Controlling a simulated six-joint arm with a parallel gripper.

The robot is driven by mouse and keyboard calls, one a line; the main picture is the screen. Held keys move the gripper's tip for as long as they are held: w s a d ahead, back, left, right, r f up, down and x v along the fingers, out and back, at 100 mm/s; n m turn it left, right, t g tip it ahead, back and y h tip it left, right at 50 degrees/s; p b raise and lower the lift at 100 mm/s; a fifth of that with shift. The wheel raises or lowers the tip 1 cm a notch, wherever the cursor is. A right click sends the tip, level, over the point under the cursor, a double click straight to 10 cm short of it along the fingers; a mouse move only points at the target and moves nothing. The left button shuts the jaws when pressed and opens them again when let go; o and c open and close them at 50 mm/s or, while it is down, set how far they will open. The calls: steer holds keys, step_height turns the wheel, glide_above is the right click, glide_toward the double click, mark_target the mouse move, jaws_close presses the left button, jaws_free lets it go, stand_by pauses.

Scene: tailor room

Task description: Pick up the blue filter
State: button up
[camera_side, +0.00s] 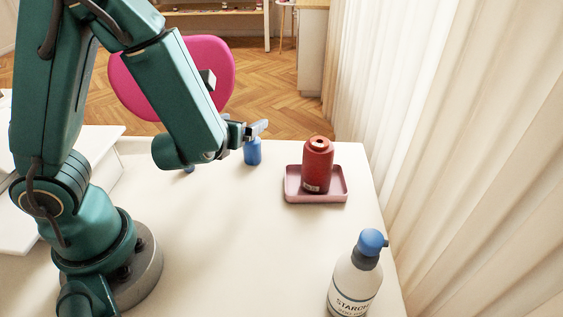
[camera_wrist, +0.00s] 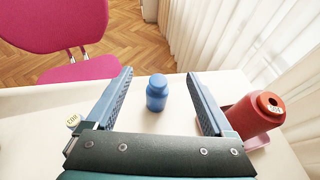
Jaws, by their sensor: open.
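The blue filter (camera_side: 252,153) looks like a small blue bottle-shaped piece with a narrower cap. It stands upright on the white table near its far edge. In the wrist view the blue filter (camera_wrist: 156,97) shows between my two fingers, ahead of the gripper's base, with clear space on both sides. My gripper (camera_side: 260,129) is open and empty, just above the filter in the side view, where it covers part of the filter's top. In the wrist view my gripper (camera_wrist: 160,74) shows both fingers spread wide.
A red spool-like container (camera_side: 317,165) stands on a pink tray (camera_side: 316,198) to the right. A starch bottle (camera_side: 356,278) with a blue cap stands at the front right. Another small blue item (camera_wrist: 73,120) with a yellowish label lies beside the left finger. A pink chair (camera_wrist: 52,22) stands beyond the table.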

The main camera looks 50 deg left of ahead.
mark_target(248, 147)
step_height(248, 147, down, 7)
steer(key=shift+r, duration=0.1)
steer(key=shift+x, duration=2.6)
jaws_close()
